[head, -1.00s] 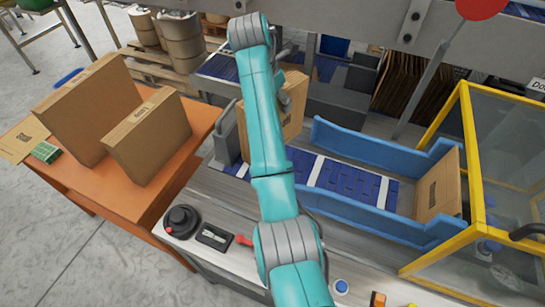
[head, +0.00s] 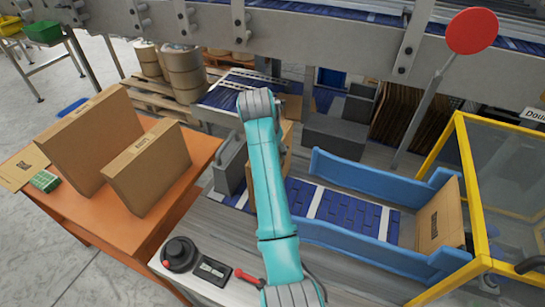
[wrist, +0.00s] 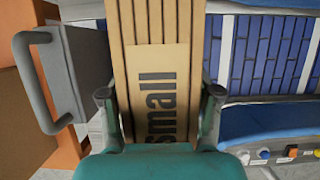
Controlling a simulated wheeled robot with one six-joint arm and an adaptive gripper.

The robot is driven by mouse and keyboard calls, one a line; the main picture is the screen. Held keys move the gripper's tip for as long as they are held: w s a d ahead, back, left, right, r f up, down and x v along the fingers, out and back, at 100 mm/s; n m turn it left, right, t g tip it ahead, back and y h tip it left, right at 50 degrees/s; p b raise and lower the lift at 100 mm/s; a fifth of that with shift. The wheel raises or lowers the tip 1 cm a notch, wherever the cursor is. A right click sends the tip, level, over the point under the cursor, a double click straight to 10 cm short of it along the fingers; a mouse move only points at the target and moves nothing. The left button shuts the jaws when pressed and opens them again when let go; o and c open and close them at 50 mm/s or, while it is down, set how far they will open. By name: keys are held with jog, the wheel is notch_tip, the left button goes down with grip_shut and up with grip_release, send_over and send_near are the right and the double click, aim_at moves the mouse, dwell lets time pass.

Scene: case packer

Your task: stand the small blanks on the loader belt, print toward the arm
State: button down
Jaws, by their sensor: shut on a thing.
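My gripper (wrist: 160,97) is shut on a cardboard bundle of small blanks (wrist: 155,60). The word "small" faces the wrist camera, and a finger grips each side. In the head view the held blanks (head: 287,145) are mostly hidden behind my arm, at the left end of the blue loader belt (head: 345,212). I cannot tell whether they touch the belt. Another printed cardboard blank (head: 440,215) stands at the belt's right end. Two more cardboard bundles stand upright on the orange table, a larger one (head: 92,140) behind a smaller one (head: 150,172).
Blue side rails (head: 372,178) flank the belt. A grey bracket (head: 230,163) stands at its left end. A yellow-framed guard (head: 485,200) encloses the right side. The orange table (head: 110,218) also holds a flat brown sheet (head: 22,168) and a green item (head: 44,181).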

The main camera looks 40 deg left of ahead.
jog(key=shift+f, duration=1.35)
jog(key=shift+c, duration=1.2)
grip_release()
jog(key=shift+f, duration=0.15)
jog(key=v, duration=1.2)
jog(key=shift+f, duration=0.1)
jog(key=shift+s+r, duration=0.1)
jog(key=shift+r, duration=0.1)
jog(key=shift+d, duration=0.1)
